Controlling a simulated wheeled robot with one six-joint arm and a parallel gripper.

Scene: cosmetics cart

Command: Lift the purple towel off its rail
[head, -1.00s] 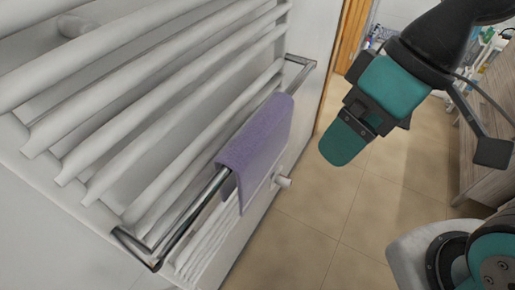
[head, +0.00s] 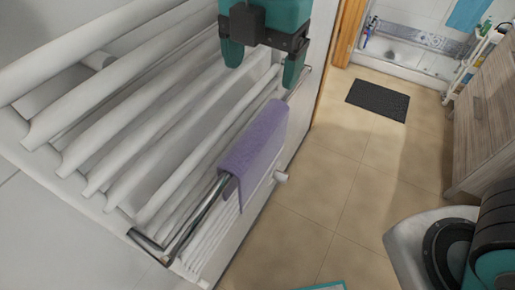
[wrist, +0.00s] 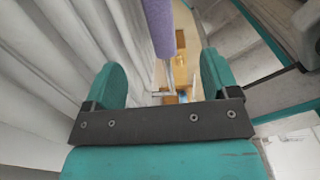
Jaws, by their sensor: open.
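The purple towel (head: 254,147) hangs folded over a chrome rail (head: 205,213) on the front of a white radiator. My gripper (head: 264,70) is above and beyond the towel in the head view, apart from it. In the wrist view the towel (wrist: 159,27) shows at the top centre, beyond the fingertips and roughly in line with the gap between them. The two teal fingers (wrist: 160,75) are spread with nothing between them. The towel's far face is hidden.
The white radiator bars (head: 130,110) run close along the left of the gripper. A dark mat (head: 378,100) and wooden cabinet (head: 485,120) stand farther off.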

